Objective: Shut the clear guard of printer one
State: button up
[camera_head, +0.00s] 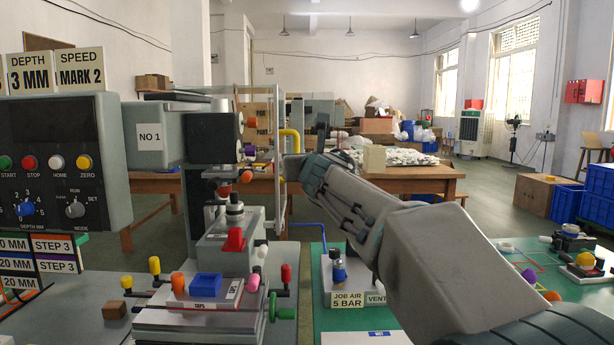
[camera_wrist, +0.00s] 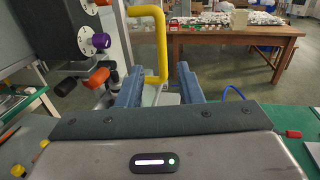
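Printer one, with its NO 1 plate (camera_head: 150,137), stands left of centre in the head view. Its clear guard, a pale-framed see-through panel (camera_head: 283,212), stands at the machine's right side, apparently swung open. A yellow bent handle (camera_head: 291,133) is on the guard's edge; it also shows in the wrist view (camera_wrist: 162,42). My gripper (camera_head: 296,167) is at the handle's lower part. In the wrist view my gripper's two blue-grey fingers (camera_wrist: 159,82) are apart, with the handle's upright bar between them in the picture. I cannot tell whether either finger touches it.
Orange and purple knobs (camera_wrist: 94,42) on the printer head are close left of my gripper. A grey control box (camera_head: 62,160) stands at the far left. A green bench with a job air unit (camera_head: 345,272) lies below my arm. A wooden table (camera_head: 425,182) stands behind.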

jog(key=shift+b+v, duration=0.6)
jog(key=shift+v, duration=0.9)
jog(key=s+d+f+m+g+h+p, duration=0.3)
jog(key=s+d+m+p, duration=0.3)
jog(key=d+m, duration=0.4)
jog(key=s+d+f+m+g+h+p, duration=0.35)
jog(key=d+m+p, duration=0.45)
jog(key=m, duration=0.3)
jog(key=s+f+m+g+p, duration=0.2)
jog(key=s+m+p, duration=0.2)
jog(key=s+m, duration=0.2)
jog(key=s+d+f+m+g+y+p, duration=0.1)
jog(key=s+f+m+g+p, duration=0.1)
jog(key=s+m, duration=0.4)
jog(key=s+d+f+m+g+p, duration=0.1)
jog(key=s+m+g+p, duration=0.3)
jog(key=s, duration=0.7)
jog(key=f+m+p, duration=0.1)
jog(key=m+p, duration=0.1)
jog(key=shift+s+d+m, duration=0.2)
jog(key=shift+s+m, duration=0.1)
jog(key=shift+f+y, duration=0.15)
jog(key=shift+y, duration=0.1)
